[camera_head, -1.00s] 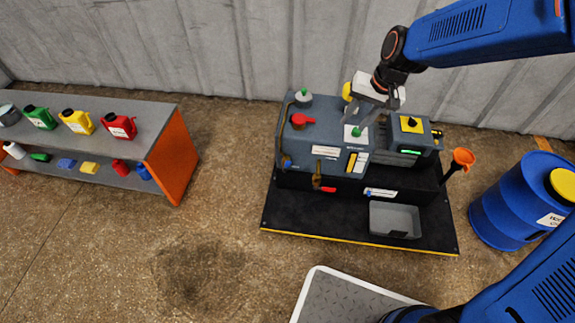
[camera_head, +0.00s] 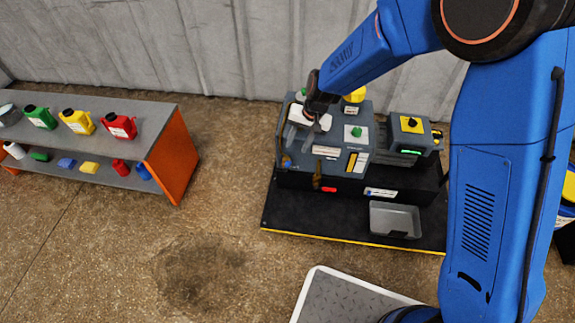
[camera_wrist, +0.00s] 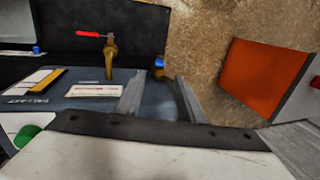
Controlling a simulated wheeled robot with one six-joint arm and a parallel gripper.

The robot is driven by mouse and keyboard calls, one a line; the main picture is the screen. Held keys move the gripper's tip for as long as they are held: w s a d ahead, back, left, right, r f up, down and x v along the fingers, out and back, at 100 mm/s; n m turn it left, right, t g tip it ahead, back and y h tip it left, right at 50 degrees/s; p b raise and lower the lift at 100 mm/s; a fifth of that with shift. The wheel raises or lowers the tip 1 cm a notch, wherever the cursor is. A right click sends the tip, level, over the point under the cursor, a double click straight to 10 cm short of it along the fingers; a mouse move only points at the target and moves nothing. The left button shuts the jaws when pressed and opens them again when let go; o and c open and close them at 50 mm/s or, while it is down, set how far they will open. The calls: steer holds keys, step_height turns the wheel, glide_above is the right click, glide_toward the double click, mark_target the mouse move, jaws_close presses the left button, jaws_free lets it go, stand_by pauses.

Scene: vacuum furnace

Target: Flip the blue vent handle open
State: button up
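The blue vent handle appears to be the small blue part (camera_wrist: 159,65) on a brass fitting at the machine's edge in the wrist view. In the head view, a small blue spot (camera_head: 286,160) shows at the left end of the grey machine (camera_head: 328,165). My gripper (camera_wrist: 160,76) is open and empty, its two grey fingers apart. In the wrist view, the blue part shows between the fingertips, beyond them; contact cannot be told.
A brass valve with a red handle (camera_wrist: 92,34) is near the fingers in the wrist view. A green knob (camera_head: 356,132) and yellow-topped unit (camera_head: 408,124) are to the right. A grey tray (camera_head: 395,220) sits in front. The orange-sided shelf (camera_head: 172,155) stands left across open floor.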

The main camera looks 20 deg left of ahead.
mark_target(289, 162)
steer(key=x, duration=1.4)
steer(key=shift+f, duration=0.1)
jaws_close()
